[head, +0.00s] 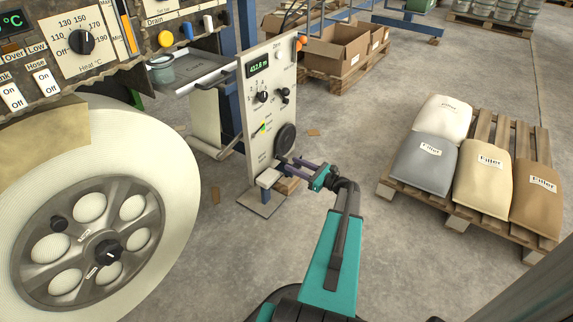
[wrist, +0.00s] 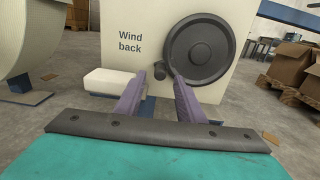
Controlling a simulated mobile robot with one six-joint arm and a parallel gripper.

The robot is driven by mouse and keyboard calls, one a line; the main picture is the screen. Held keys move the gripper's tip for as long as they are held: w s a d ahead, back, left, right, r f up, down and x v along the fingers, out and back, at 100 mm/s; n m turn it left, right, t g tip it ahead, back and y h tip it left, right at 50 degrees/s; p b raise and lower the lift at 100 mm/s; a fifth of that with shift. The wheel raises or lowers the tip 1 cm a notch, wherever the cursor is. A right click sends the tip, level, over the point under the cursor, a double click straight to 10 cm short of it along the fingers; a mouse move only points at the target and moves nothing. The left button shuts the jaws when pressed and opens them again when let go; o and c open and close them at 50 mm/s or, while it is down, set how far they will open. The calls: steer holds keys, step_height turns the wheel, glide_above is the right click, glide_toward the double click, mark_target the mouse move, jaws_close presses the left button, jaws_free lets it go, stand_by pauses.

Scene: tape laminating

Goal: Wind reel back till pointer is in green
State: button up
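The black wind-back handwheel (head: 285,138) is on the lower front of the grey-white panel. In the wrist view the wheel (wrist: 200,48) fills the upper right, beside the words "Wind back". Its small crank knob (wrist: 160,70) is at the wheel's lower left. My gripper (head: 289,165) is just below the wheel in the head view. In the wrist view my purple fingers (wrist: 158,82) are spread, with the knob between or just beyond their tips; no finger seems to touch it. The small coloured pointer scale (head: 263,127) shows green and yellow; the pointer's exact reading is too small to tell.
A white ledge (wrist: 107,82) juts out left of my fingers. A large white reel (head: 150,160) stands at left. The panel (head: 255,92) also carries a display and knobs. Filler sacks (head: 480,165) lie on a pallet at right.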

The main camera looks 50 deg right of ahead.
mark_target(286, 161)
steer(key=shift+w+a+b, duration=0.15)
steer(key=shift+w+b, duration=0.15)
steer(key=shift+w, duration=0.85)
steer(key=shift+w+a+b, duration=0.15)
steer(key=shift+w+b, duration=0.15)
steer(key=shift+w, duration=0.85)
jaws_close()
